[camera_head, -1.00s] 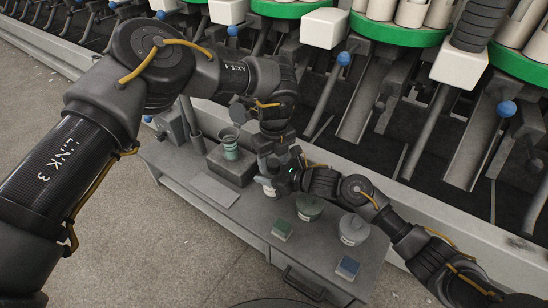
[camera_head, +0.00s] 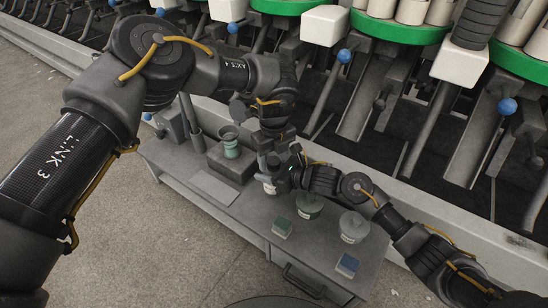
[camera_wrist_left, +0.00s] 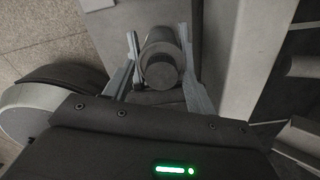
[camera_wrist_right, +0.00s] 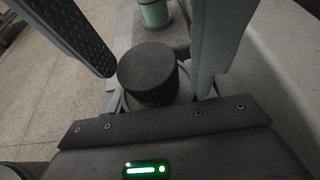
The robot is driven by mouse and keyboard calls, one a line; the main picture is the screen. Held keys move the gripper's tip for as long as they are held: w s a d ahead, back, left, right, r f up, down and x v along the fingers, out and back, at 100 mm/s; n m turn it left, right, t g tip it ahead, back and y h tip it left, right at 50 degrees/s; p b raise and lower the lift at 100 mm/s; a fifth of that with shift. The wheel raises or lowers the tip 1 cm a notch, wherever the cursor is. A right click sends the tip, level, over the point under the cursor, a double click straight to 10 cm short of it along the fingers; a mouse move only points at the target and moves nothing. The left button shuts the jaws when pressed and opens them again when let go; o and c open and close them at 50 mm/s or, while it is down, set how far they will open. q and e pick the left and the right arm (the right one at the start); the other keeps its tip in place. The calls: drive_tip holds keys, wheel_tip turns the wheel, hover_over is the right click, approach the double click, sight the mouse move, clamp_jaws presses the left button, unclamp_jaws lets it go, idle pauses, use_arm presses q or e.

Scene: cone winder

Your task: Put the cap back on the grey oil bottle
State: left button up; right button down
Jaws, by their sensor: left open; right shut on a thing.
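The grey oil bottle (camera_head: 270,188) is at the middle of the bench, mostly hidden by my grippers. My right gripper (camera_head: 283,181) comes in from the right and is shut on it. In the right wrist view a dark round cap (camera_wrist_right: 149,68) stands above a paler grey rim between the fingers. My left gripper (camera_head: 267,166) is above, pointing down. In the left wrist view its fingers (camera_wrist_left: 164,85) are open on either side of a dark round end (camera_wrist_left: 160,74) and a grey cylinder. I cannot tell whether the cap is fully seated.
A green funnel-shaped piece (camera_head: 231,145) stands on a dark block (camera_head: 228,167). The winding machine (camera_head: 420,130) runs along the back. The bench's front left is clear.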

use_arm(q)
drive_tip(key=shift+r, duration=0.1)
use_arm(e)
drive_tip(key=shift+r, duration=0.1)
use_arm(q)
drive_tip(key=shift+r, duration=2.2)
drive_tip(key=shift+c, duration=0.2)
wheel_tip(320, 180, up, 3)
drive_tip(key=shift+d+r, duration=0.1)
drive_tip(key=shift+r, duration=0.1)
drive_tip(key=shift+f, duration=0.1)
drive_tip(key=shift+f, duration=3.9)
drive_tip(key=c, duration=1)
